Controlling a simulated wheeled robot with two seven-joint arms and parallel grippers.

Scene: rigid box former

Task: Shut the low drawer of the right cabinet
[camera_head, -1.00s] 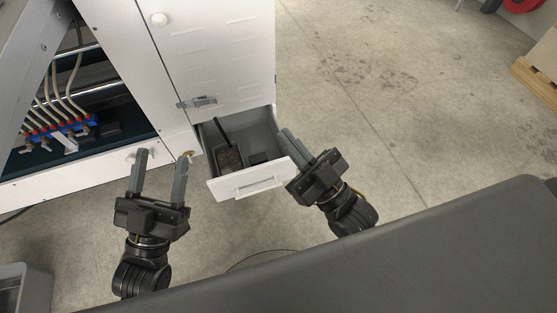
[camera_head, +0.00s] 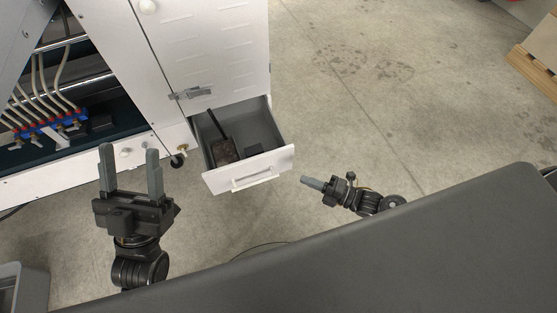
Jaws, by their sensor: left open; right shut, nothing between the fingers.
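The low drawer (camera_head: 249,173) of the white right cabinet (camera_head: 213,55) is pulled out, its white front with a handle facing me. Inside lie a brown block with a dark bar (camera_head: 224,148) and a small dark piece. My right gripper (camera_head: 304,180) is shut and empty, to the right of the drawer front and apart from it. My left gripper (camera_head: 130,158) is open and empty, to the left of the drawer, with its fingers pointing up the picture toward the cabinet's lower edge.
An open bay with hoses and blue valves (camera_head: 48,134) is left of the cabinet. A grey bin (camera_head: 30,285) stands at lower left. A wooden pallet (camera_head: 533,70) is at upper right. The concrete floor (camera_head: 400,110) right of the drawer is clear.

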